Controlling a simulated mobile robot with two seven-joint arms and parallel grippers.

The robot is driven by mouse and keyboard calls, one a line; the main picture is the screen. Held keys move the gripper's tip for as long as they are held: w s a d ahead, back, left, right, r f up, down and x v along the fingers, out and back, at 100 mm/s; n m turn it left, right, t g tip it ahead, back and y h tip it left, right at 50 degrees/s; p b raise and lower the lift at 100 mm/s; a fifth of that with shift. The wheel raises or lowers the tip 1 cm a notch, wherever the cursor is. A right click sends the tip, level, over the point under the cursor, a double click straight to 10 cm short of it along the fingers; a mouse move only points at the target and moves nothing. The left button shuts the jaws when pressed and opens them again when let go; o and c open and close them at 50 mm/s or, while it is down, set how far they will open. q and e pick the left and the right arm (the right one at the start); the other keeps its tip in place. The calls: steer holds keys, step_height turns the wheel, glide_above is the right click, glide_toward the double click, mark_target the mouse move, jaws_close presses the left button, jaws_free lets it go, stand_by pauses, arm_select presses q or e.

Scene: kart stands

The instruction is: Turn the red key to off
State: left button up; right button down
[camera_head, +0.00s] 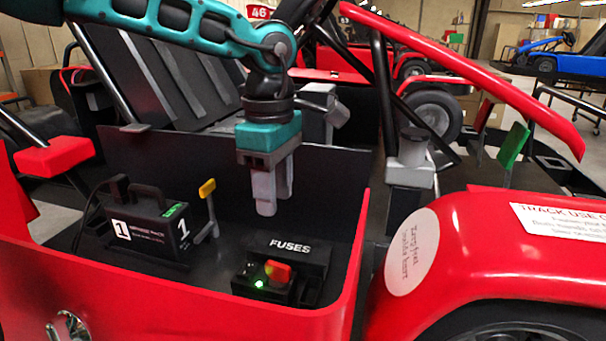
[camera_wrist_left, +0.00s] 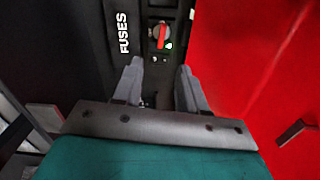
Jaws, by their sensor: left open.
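The red key (camera_head: 277,271) sits on a small black switch box (camera_head: 249,284) inside the red kart, in front of the black fuse box (camera_head: 306,250) lettered FUSES. A green light glows beside the key. In the left wrist view the red key (camera_wrist_left: 160,35) shows beyond the fingertips, with the green light next to it. My left gripper (camera_head: 266,208) points down above and a little behind the key, apart from it. Its two grey fingers are open and empty, and they also show in the left wrist view (camera_wrist_left: 160,75). My right gripper is not seen.
A black battery pack (camera_head: 150,232) marked 1 stands to the left, with a yellow-topped lever (camera_head: 207,189) beside it. The red kart side wall (camera_head: 200,300) rises in front. A grey post (camera_head: 411,160) stands to the right.

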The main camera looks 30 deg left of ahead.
mark_target(278, 264)
arm_select(q)
step_height(278, 264, down, 13)
steer(key=shift+s+r+b, duration=0.1)
steer(key=shift+s+b, duration=0.05)
steer(key=shift+b, duration=0.35)
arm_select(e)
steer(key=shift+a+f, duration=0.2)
arm_select(q)
jaws_close()
